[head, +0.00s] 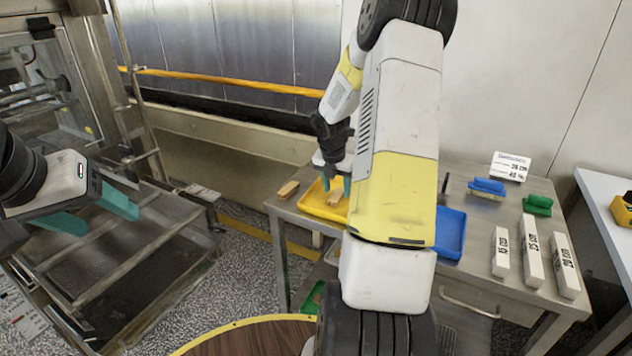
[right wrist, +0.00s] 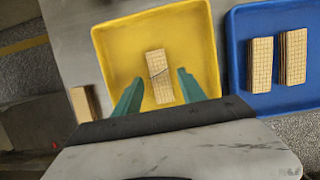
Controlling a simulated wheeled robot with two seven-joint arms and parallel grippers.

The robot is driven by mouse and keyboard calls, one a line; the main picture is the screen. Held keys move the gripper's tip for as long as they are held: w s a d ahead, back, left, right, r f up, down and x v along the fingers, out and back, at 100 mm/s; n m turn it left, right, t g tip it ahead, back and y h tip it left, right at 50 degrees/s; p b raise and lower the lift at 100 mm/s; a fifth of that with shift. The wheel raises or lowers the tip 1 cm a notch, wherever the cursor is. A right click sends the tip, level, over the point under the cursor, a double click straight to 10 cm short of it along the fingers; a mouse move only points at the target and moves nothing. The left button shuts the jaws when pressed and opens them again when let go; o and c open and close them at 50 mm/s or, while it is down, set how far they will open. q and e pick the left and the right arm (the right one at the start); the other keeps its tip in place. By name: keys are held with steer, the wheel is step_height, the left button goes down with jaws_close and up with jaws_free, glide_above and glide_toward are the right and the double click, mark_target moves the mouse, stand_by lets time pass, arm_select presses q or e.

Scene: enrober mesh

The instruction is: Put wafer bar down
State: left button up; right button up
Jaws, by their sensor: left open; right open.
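In the head view the same bar (head: 335,199) is partly covered by the fingers in the yellow tray (head: 310,205). Another wafer bar (head: 288,189) lies on the table left of the tray. Two bars (right wrist: 292,56) lie in the blue tray (right wrist: 240,30). My left gripper (head: 98,213) is open and empty.
My right arm hides the middle of the table. White length blocks (head: 532,252), a blue brush (head: 487,187), a green brush (head: 537,205) and a sign card (head: 511,166) stand or lie at the right. A metal machine frame (head: 130,250) is at the left.

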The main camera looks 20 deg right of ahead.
mark_target(333, 200)
steer(key=s+a+r+m, duration=0.2)
steer(key=s+a+r, duration=0.1)
steer(key=r, duration=0.5)
steer(key=s+a+r+m, duration=0.3)
steer(key=a+r, duration=0.1)
steer(key=r, duration=0.4)
steer(key=s+a+r+m+t+y, duration=0.2)
steer(key=s+a+r+m, duration=0.2)
steer(key=s+a+m, duration=0.3)
steer(key=s+a+r+m+t+y, duration=0.2)
steer(key=s+a+r+m, duration=0.2)
steer(key=s+m, duration=0.9)
steer(key=a+m, duration=0.1)
steer(key=a, duration=0.2)
steer(key=shift+a+y, duration=0.3)
